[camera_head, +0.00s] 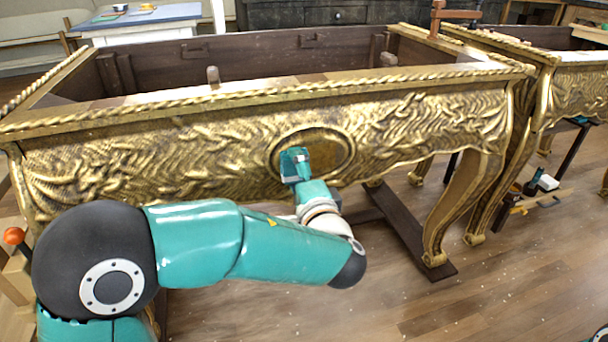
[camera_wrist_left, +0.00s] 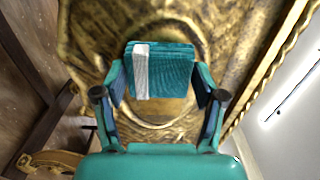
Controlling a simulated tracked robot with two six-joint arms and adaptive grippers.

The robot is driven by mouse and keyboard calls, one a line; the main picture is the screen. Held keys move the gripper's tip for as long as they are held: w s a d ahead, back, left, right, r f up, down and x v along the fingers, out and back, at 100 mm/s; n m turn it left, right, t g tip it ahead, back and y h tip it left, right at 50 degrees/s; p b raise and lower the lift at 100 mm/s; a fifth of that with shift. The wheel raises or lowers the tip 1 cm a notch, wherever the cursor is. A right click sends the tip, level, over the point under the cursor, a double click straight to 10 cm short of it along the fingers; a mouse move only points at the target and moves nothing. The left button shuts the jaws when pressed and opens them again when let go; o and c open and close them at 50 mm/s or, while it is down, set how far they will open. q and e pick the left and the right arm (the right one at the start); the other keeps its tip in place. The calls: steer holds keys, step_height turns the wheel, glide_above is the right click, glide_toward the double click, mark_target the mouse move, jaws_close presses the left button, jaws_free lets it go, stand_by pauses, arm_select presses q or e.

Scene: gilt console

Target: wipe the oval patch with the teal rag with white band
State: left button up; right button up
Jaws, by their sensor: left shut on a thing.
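The teal rag with white band (camera_wrist_left: 172,72) is folded into a block between the fingers of my left gripper (camera_wrist_left: 160,88), which is shut on it. The white band shows on the rag's left side in the wrist view. In the head view my left gripper (camera_head: 296,172) is at the console's carved gilt front. The rag (camera_head: 292,163) is over the left part of the oval patch (camera_head: 333,152), a brownish area inside a raised gold rim. The patch's right part shows bare. I cannot tell whether the rag touches it. My right gripper is not in view.
The gilt console (camera_head: 440,120) has an open top with dark inner walls and curved legs. A second gilt console (camera_head: 575,90) stands close to its right. Tools (camera_head: 540,185) lie on the wooden floor at right. An orange knob (camera_head: 14,236) is at the left edge.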

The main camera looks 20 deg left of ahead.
mark_target(314, 156)
arm_select(q)
steer(key=shift+w+d+r, duration=0.2)
steer(key=shift+w+d, duration=0.4)
steer(key=shift+d, duration=0.3)
steer(key=shift+w+d+r, duration=0.15)
steer(key=shift+w+d, duration=0.45)
steer(key=shift+d, duration=0.3)
steer(key=shift+w+d+r, duration=0.1)
steer(key=shift+w+d, duration=0.55)
steer(key=shift+d, duration=0.2)
steer(key=shift+w+d, duration=0.65)
steer(key=shift+d, duration=0.2)
steer(key=shift+b, duration=0.35)
steer(key=shift+s+a+f+b, duration=0.2)
steer(key=shift+s+a+b, duration=0.55)
steer(key=shift+a, duration=0.2)
steer(key=shift+s+a+r, duration=0.15)
steer(key=shift+s+a, duration=0.05)
steer(key=shift+a, duration=0.05)
steer(key=shift+s+a, duration=0.35)
steer(key=shift+a, duration=0.05)
steer(key=shift+s+a, duration=0.4)
steer(key=shift+a, duration=0.25)
steer(key=shift+s+a, duration=0.35)
steer(key=shift+a, duration=0.3)
steer(key=shift+s+a, duration=0.4)
steer(key=shift+a, duration=0.25)
